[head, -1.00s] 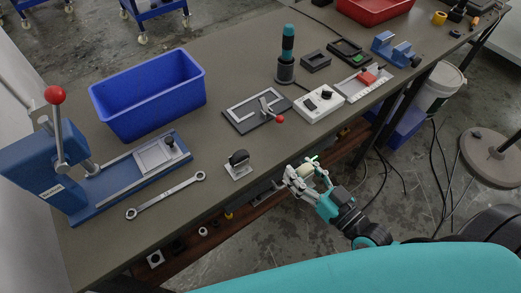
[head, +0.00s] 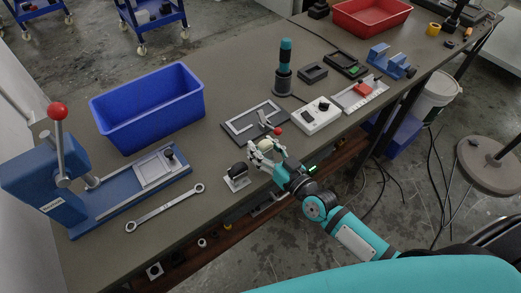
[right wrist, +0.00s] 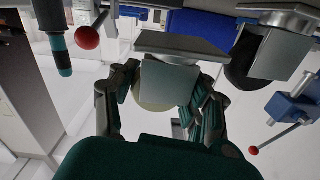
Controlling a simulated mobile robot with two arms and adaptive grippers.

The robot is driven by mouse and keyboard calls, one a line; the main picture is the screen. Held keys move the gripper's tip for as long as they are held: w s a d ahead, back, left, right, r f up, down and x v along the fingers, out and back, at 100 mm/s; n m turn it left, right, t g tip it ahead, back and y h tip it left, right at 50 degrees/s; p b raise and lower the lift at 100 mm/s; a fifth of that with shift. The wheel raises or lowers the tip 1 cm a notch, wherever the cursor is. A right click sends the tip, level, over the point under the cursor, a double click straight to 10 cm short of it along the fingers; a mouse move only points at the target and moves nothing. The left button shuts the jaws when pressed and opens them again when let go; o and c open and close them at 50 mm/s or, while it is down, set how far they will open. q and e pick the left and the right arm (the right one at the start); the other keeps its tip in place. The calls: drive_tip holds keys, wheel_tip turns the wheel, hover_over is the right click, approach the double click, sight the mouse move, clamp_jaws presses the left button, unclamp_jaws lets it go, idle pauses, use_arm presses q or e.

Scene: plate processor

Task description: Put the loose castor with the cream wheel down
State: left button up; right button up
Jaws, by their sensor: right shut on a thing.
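My right gripper (head: 265,154) is at the front edge of the bench, beside a castor with a black wheel (head: 238,169). It is shut on the castor with the cream wheel (head: 267,144). In the right wrist view, which looks upside down, the gripper (right wrist: 158,105) grips this castor around its grey fork, and the cream wheel (right wrist: 152,98) shows partly between the fingers. Its flat metal plate (right wrist: 182,46) faces the bench side, like the plate of the black-wheeled castor (right wrist: 252,55). Whether the plate touches the bench cannot be told. My left gripper is not in view.
A toggle clamp on a dark plate (head: 240,126) with a red knob lies just behind the gripper. A white control box (head: 315,117) is to its right. A wrench (head: 165,209), blue press (head: 45,180) and blue bin (head: 150,125) are left. Bare bench lies before the bin.

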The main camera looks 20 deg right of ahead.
drive_tip(key=shift+w+a+f+b, duration=0.2)
drive_tip(key=shift+w+f, duration=0.1)
drive_tip(key=shift+f, duration=0.2)
drive_tip(key=shift+w+a+f+b, duration=0.15)
drive_tip(key=shift+w+f, duration=0.15)
drive_tip(key=shift+f, duration=0.2)
drive_tip(key=shift+d+f, duration=0.15)
drive_tip(key=shift+f, duration=0.4)
drive_tip(key=shift+f, duration=0.2)
drive_tip(key=o, duration=1.4)
